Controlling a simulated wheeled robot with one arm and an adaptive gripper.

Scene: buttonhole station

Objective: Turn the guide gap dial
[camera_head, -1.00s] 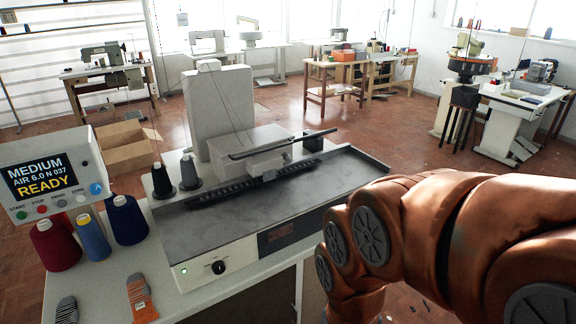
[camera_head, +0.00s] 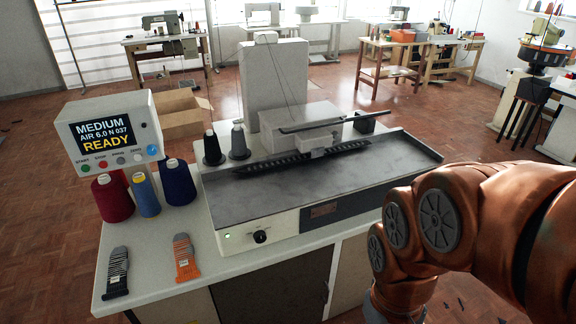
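A small black dial (camera_head: 260,236) sits on the white front panel of the buttonhole machine (camera_head: 300,190), beside a lit green lamp (camera_head: 228,236). I cannot read any label by it, so I cannot tell whether it is the guide gap dial. A blue knob (camera_head: 152,150) is on the right side of the display box (camera_head: 108,130), whose screen reads MEDIUM, AIR 6.0 N 037, READY. My copper-coloured arm fills the lower right of the view, right of the machine and apart from the dial. My gripper is not in view.
Red (camera_head: 113,198), light blue (camera_head: 145,194) and dark blue (camera_head: 178,182) thread cones stand on the white table (camera_head: 150,225) left of the machine. Cabinet doors are below. Floor shows at the left.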

